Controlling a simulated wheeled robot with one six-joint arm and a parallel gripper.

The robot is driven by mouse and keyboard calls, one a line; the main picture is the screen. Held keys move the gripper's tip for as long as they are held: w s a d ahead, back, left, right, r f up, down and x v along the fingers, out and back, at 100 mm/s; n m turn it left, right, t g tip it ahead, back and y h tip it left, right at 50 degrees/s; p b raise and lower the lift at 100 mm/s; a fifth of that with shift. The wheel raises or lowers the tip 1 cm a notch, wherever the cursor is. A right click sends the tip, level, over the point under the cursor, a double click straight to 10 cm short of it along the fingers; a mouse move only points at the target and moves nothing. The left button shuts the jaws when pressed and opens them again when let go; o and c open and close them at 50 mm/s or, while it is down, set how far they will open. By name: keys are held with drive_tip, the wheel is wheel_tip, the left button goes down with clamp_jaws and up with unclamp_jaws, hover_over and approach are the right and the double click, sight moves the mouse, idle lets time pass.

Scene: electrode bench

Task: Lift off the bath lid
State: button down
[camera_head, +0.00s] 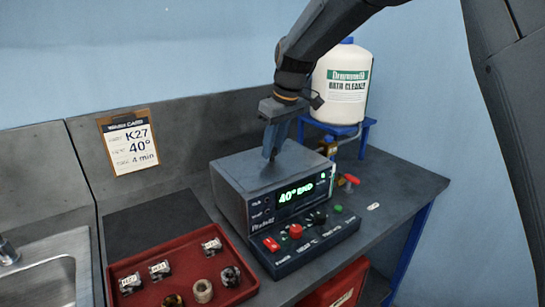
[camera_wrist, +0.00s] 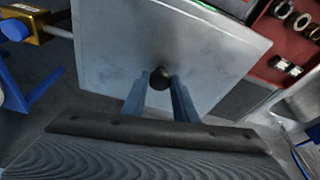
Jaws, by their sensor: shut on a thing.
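The bath lid (camera_wrist: 110,45) is a flat grey plate with a round dark knob (camera_wrist: 159,77) at its middle. In the head view the lid (camera_head: 243,170) lies on top of the dark bath unit (camera_head: 235,205), and I see no clear gap between them. My gripper (camera_head: 270,153) points down over the lid. In the wrist view its two blue-grey fingers (camera_wrist: 160,90) are closed on the knob from both sides. The unit's display (camera_head: 296,193) shows green text reading about "40°" and "END". The inside of the bath is hidden.
A red tray (camera_head: 240,293) with several small parts stands at the front left, beside a sink (camera_head: 45,265). A white cleaner bottle (camera_head: 340,85) sits on a blue stand (camera_head: 364,124) behind. A work card (camera_head: 129,142) hangs on the backboard. The bench right of the unit is mostly clear.

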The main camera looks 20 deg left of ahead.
wheel_tip(320, 180, up, 14)
drive_tip(key=p, duration=0.1)
drive_tip(key=shift+f, duration=0.15)
idle(0.8)
